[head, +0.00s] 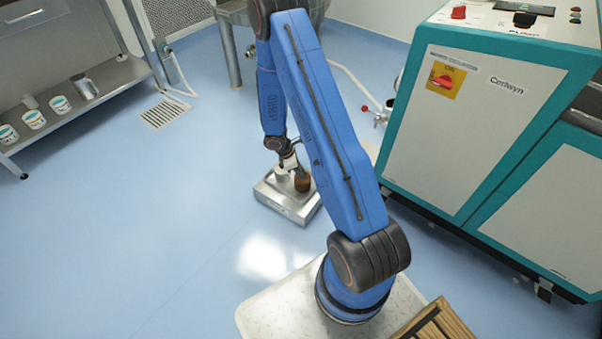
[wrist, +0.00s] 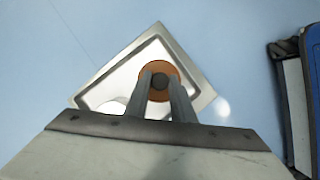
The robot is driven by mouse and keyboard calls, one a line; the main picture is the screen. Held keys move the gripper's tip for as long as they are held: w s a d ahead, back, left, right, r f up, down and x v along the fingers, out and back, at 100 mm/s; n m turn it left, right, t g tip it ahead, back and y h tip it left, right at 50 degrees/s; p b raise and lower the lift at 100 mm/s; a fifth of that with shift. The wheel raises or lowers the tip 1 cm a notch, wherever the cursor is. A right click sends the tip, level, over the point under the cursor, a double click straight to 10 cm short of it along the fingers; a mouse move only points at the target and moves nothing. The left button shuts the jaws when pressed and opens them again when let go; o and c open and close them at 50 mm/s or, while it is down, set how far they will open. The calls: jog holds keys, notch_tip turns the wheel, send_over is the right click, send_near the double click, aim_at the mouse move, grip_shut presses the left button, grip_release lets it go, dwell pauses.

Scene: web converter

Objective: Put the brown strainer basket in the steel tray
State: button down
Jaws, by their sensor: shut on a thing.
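The brown strainer basket (head: 303,183) is at my gripper (head: 293,168) in the head view, over the right part of the steel tray (head: 284,207). In the wrist view the basket shows as an orange-brown ring (wrist: 157,65) with a dark centre. My gripper (wrist: 160,80) is shut on it, with the two fingers at its middle. The basket lies within the outline of the tray (wrist: 203,88) in that view. I cannot tell whether its underside touches the tray floor. The near part of the tray is hidden by my gripper in the wrist view.
The tray stands on the blue floor (head: 150,250). A teal and white machine (head: 490,130) stands at the right. A steel bench (head: 90,105) with several small tubs is at the left, near a floor grate (head: 164,112). The floor left of the tray is clear.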

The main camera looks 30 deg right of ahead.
jog(key=shift+f, duration=0.25)
jog(key=c, duration=1.5)
grip_release()
jog(key=shift+r, duration=0.1)
jog(key=a+r+m+t, duration=0.1)
jog(key=a+r+m, duration=0.15)
jog(key=r, duration=1.05)
jog(key=a+r+m, duration=0.1)
jog(key=a+r, duration=0.2)
jog(key=r, duration=1)
jog(key=s+a+r+m+t+y, duration=0.15)
jog(key=s+r+m, duration=0.4)
jog(key=r, duration=0.85)
jog(key=s+a+r+m+t, duration=0.1)
jog(key=s+r, duration=0.3)
jog(key=s, duration=0.4)
jog(key=s+a+r+m+t+y, duration=0.1)
jog(key=s+a+r, duration=0.3)
jog(key=s, duration=0.4)
jog(key=s+a+r+m+t+y, duration=0.1)
jog(key=s+a+r+m+t, duration=0.1)
jog(key=s+r, duration=0.4)
jog(key=shift+s+a+y, duration=0.15)
jog(key=shift+s+a, duration=0.2)
jog(key=shift+s, duration=0.4)
jog(key=shift+s+a+y, duration=0.1)
jog(key=shift+s+a, duration=0.25)
jog(key=shift+s, duration=0.35)
